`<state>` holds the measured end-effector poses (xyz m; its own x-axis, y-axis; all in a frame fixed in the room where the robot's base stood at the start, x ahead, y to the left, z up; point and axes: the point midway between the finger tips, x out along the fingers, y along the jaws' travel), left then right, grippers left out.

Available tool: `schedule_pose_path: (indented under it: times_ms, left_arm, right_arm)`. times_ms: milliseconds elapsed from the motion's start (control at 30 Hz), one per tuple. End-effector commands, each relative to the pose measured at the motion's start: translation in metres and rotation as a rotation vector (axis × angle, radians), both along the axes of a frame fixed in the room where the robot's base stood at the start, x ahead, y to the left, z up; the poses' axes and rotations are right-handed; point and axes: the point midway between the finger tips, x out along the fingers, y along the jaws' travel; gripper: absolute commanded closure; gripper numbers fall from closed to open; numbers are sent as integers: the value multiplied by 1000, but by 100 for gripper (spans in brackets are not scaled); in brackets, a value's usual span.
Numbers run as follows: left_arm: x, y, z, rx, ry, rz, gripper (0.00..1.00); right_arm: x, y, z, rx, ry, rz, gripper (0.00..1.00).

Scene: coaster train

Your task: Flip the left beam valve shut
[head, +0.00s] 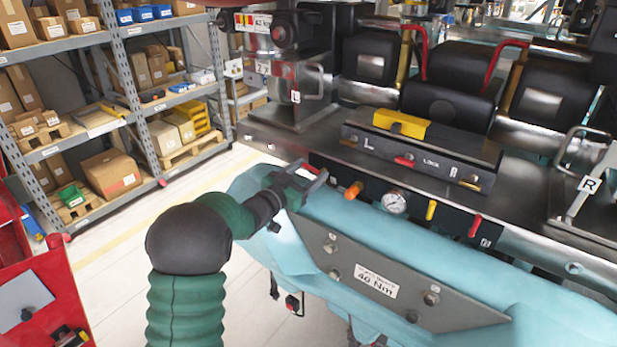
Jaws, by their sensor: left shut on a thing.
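My left arm comes in from the lower left, and my left gripper (318,176) is at the left part of the dark beam front. It is shut on a small red valve lever (309,168), the leftmost of the coloured handles there. The gripper covers part of the lever and its mount, so its exact angle is hard to tell. To its right on the beam are an orange handle (353,190), a round white gauge (394,202), a yellow lever (431,210) and a red lever (475,226). My right gripper is not in view.
A teal cover with a grey plate (390,283) lies just below the beam. Metal handles tagged L (295,97) and R (590,184) stand above at either side. Shelves (130,110) with boxes and a red cart (45,285) are at left; floor between is clear.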

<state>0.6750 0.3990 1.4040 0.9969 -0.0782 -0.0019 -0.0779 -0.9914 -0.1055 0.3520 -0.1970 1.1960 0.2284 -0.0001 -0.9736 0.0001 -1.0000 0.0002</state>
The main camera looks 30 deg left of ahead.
Motion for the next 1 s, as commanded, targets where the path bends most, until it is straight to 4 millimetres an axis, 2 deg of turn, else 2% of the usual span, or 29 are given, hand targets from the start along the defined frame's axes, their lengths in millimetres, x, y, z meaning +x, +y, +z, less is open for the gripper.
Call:
schedule_pose_path:
  times_ms: [33,400,1000]
  left_arm:
    - [0,1,-1,28,-9,1,78]
    - [0,-3,6,351,-37,0,78]
    - [-1,-13,17,921,-78,2,78]
  right_arm:
    - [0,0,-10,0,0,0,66]
    - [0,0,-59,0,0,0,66]
    - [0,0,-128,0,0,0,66]
